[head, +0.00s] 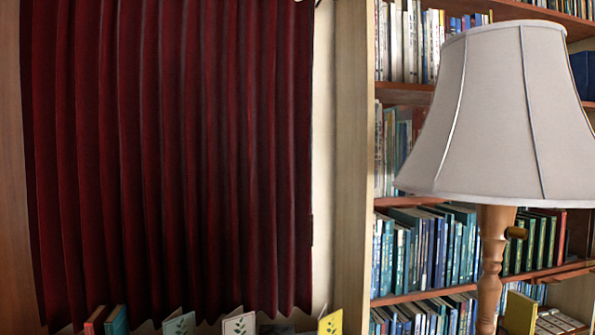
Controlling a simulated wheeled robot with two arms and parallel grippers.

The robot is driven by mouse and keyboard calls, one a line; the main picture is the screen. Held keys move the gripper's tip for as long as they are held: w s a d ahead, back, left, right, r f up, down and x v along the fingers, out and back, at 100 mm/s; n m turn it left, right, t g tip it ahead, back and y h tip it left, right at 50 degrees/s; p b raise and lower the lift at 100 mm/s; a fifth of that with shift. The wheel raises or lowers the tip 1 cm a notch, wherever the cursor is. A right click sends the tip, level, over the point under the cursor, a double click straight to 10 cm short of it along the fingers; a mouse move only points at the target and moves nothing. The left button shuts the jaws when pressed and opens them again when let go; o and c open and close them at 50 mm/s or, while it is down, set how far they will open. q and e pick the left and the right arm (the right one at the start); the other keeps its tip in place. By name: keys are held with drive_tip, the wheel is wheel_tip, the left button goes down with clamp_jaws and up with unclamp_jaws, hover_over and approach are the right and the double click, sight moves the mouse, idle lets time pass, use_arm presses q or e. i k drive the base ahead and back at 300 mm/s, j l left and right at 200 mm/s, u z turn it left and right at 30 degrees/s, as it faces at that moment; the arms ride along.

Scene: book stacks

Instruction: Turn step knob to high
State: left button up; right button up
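A lamp with a pale grey fabric shade (500,110) and a turned wooden post (493,260) stands at the right of the head view. A small dark brass knob (516,232) sticks out to the right of the post, just below the shade. It looks like the step knob, but it is too small to tell its setting. The lamp's base is below the picture. Neither of my grippers is in view.
A dark red pleated curtain (170,150) hangs at the left, beside a wooden upright (350,160). Bookshelves (420,297) full of books stand behind the lamp. Several cards and books, including a yellow card (330,322), show along the bottom edge.

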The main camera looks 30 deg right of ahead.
sight(516, 232)
drive_tip(key=z, duration=1.85)
